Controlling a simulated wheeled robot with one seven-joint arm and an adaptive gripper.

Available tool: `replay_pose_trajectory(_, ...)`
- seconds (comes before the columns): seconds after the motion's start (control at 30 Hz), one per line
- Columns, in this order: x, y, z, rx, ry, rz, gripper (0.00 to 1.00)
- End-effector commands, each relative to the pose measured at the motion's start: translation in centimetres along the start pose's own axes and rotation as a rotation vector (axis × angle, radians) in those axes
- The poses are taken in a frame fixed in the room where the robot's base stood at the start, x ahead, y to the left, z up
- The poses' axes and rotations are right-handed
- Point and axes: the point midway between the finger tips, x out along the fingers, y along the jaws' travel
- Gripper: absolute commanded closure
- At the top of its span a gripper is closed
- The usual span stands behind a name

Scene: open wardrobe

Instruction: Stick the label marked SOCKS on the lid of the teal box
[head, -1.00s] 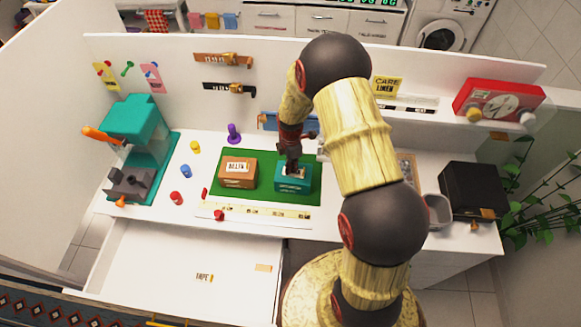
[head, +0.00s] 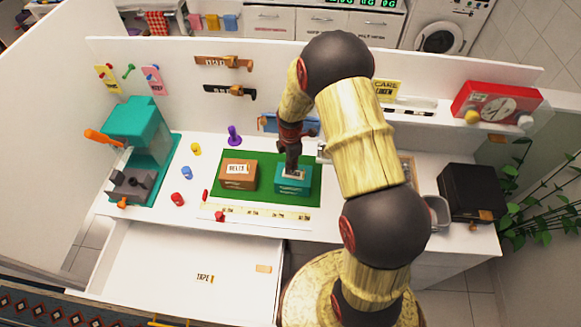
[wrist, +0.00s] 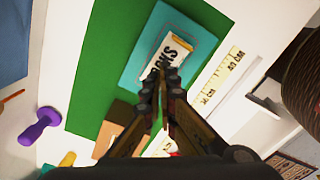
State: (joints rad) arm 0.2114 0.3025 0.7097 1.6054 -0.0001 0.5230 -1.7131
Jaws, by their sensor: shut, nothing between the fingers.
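The teal box (head: 293,182) stands on the green mat (head: 262,193), right of the brown box. In the wrist view the lid of the teal box (wrist: 203,37) carries a white label (wrist: 172,58), whose visible letters end in "KS"; the rest is behind my fingers. The label lies flat on the lid as far as I can see. My gripper (wrist: 162,92) is shut and empty, its fingertips over the label's lower end. In the head view my gripper (head: 293,170) points down at the lid; I cannot tell whether it touches.
A brown box (head: 238,178) labelled BELTS stands left on the mat. A ruler strip (head: 255,214) runs along the front. Several pegs and a teal press (head: 140,130) stand at left, a black box (head: 473,190) at right. The open drawer (head: 180,265) holds a tape label.

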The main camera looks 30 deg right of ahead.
Motion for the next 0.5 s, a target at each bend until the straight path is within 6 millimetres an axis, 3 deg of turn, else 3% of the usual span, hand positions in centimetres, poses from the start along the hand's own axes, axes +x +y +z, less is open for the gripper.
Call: replay_pose_trajectory(0.5, -3.9, 0.0, 0.0, 0.000, 0.000, -0.001, 1.00)
